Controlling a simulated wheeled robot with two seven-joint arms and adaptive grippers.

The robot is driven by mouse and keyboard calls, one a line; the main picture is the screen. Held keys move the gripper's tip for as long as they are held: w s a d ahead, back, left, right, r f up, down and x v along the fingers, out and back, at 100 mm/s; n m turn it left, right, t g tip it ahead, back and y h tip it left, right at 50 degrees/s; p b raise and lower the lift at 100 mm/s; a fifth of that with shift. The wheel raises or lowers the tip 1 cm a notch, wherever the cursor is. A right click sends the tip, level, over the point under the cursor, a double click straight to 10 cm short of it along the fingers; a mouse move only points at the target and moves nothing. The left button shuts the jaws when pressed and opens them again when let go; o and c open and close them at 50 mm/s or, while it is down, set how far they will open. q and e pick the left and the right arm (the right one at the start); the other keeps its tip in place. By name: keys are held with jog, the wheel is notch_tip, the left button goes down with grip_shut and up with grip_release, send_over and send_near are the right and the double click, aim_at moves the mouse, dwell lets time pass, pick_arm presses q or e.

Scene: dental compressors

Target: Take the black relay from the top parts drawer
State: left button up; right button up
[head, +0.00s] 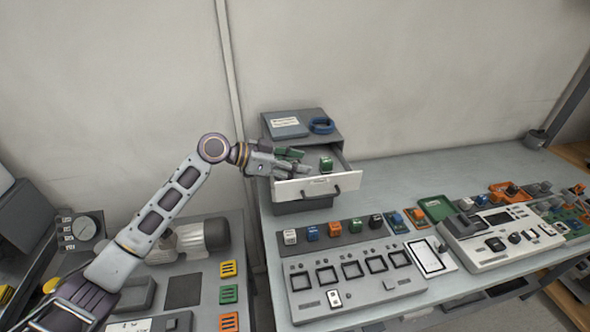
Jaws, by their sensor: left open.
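The top parts drawer (318,186) is pulled out of the grey cabinet (300,206), its pale front with a dark handle facing the bench. A green relay block (326,164) stands inside, right of my left gripper. My left gripper (301,161) is open at the left part of the drawer, with its fingers over the drawer's inside. I cannot make out a black relay in the drawer; the fingers hide part of the inside. A black block (376,221) stands in the row on the bench below. My right gripper is not in view.
A blue ring (321,125) and a labelled box (285,128) lie on top of the cabinet. In front are a row of coloured blocks, a grey panel with square sockets (352,278) and a white-grey device (500,238). Bare bench lies right of the cabinet.

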pick_arm(q)
jog(key=c, duration=1.1)
jog(key=shift+r, duration=0.8)
notch_tip(320, 180, up, 7)
jog(key=shift+r+b, duration=0.2)
jog(key=shift+b, duration=0.3)
jog(key=shift+r, duration=0.55)
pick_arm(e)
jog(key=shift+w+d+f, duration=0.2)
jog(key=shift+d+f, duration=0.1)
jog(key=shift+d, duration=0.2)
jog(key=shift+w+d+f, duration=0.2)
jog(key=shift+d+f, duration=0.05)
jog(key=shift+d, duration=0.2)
